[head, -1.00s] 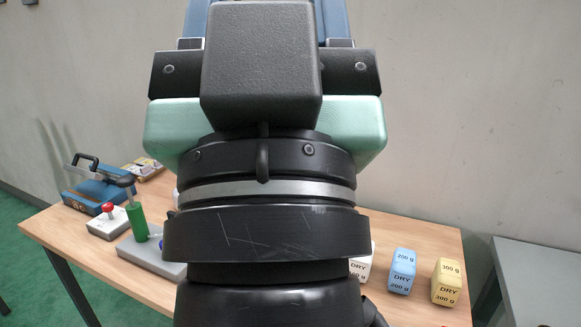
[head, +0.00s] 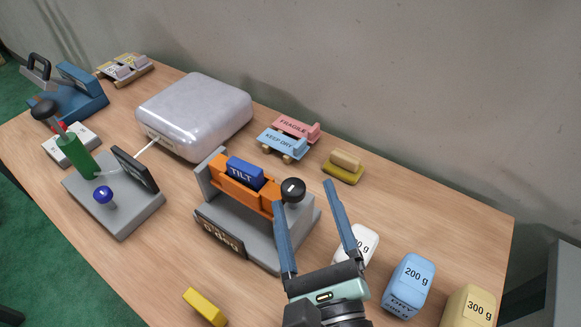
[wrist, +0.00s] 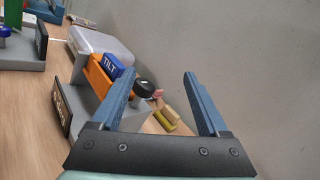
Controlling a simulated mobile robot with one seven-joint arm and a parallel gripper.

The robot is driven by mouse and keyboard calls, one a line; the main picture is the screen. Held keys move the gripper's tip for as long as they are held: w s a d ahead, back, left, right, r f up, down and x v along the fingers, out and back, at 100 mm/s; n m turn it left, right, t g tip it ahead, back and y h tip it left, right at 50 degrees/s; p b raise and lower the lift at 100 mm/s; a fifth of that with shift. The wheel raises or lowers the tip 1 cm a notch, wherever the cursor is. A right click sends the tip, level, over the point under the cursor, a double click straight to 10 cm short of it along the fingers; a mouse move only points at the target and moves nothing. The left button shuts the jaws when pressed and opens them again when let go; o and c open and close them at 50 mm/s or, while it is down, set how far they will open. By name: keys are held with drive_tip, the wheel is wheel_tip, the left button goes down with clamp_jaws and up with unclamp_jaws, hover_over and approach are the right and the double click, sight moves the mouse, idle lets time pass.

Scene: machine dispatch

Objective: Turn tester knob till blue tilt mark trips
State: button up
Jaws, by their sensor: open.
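The tilt tester (head: 265,225) stands mid-table, a grey frame with an orange cradle (head: 237,190) holding a blue block marked TILT (head: 245,173). A dark plate on its front reads "0 deg". Its black round knob (head: 292,190) sits at the right end of the cradle. My gripper (head: 306,195) is open and empty, its blue fingers just in front of and around the knob's height in the head view. In the wrist view the knob (wrist: 145,88) shows between my fingers (wrist: 160,80), farther off. I cannot tell whether a finger touches it.
White, blue (head: 409,284) and yellow (head: 468,306) weights stand at the right front. FRAGILE and KEEP DRY stamps (head: 284,142) and a yellow block (head: 343,167) lie behind. A grey press (head: 120,208) stands left, a silver box (head: 195,112) behind. A yellow piece (head: 205,306) lies in front.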

sight(293, 190)
wheel_tip(293, 190, down, 4)
drive_tip(key=s+m, duration=0.3)
drive_tip(key=m, duration=0.2)
drive_tip(key=shift+g, duration=0.3)
drive_tip(key=p+x, duration=0.1)
drive_tip(key=x, duration=0.3)
drive_tip(key=p+x, duration=0.1)
drive_tip(key=x, duration=0.3)
drive_tip(key=p+x, duration=0.1)
drive_tip(key=x, duration=0.4)
drive_tip(key=shift+d, duration=0.25)
clamp_jaws()
